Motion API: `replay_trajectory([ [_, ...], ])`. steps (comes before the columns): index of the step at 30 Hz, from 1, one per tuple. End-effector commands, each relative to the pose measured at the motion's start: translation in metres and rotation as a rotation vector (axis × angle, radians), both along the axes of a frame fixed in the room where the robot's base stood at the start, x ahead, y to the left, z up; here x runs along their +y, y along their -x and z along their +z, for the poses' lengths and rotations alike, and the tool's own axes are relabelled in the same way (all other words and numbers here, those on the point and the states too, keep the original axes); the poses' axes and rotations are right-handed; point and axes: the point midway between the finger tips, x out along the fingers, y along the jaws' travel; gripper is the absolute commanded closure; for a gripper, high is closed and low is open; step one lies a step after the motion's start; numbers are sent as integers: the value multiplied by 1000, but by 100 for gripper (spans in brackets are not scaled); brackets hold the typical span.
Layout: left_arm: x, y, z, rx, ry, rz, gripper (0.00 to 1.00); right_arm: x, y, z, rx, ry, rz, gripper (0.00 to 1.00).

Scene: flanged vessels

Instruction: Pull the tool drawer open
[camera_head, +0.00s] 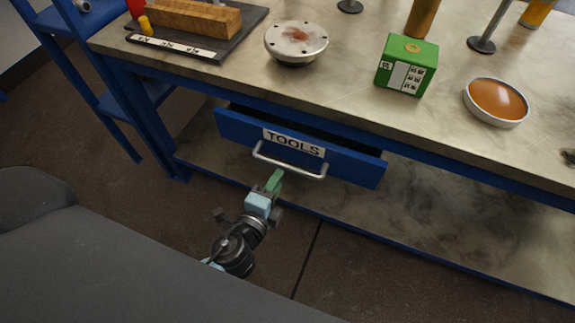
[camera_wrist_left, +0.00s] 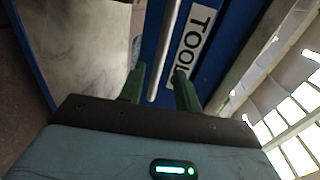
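The blue tool drawer (camera_head: 345,165), labelled TOOLS, hangs under the workbench. Its front stands out from the bench, and a dark gap shows behind its top edge, so it is partly open. Its pale bar handle (camera_head: 303,172) runs below the label. My left gripper (camera_head: 275,178) is at the handle's left-middle part. In the left wrist view, the green fingers (camera_wrist_left: 160,82) are apart, with the handle bar (camera_wrist_left: 164,50) between them in the picture. Gaps show on both sides of the bar. Whether the bar is deep between the fingers is unclear. My right gripper is not in view.
The workbench top (camera_head: 350,100) holds a green box (camera_head: 407,70), a flanged disc (camera_head: 296,42), an orange-filled dish (camera_head: 497,100) and a wooden block on a dark tray (camera_head: 190,50). A lower shelf (camera_head: 430,220) lies under the drawer. Floor in front is clear.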

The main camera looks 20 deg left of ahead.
Motion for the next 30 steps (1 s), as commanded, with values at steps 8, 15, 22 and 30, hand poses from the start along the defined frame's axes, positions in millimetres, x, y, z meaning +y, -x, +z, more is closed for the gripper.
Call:
replay_trajectory([
  [8,-1,-40,-8,-1,0,0,67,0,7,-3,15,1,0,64],
  [15,-2,-62,-12,0,1,0,67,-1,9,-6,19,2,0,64],
  [22,-2,-66,-13,1,2,0,67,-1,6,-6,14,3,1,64],
  [30,-2,-66,-13,1,2,0,85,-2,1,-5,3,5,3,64],
])
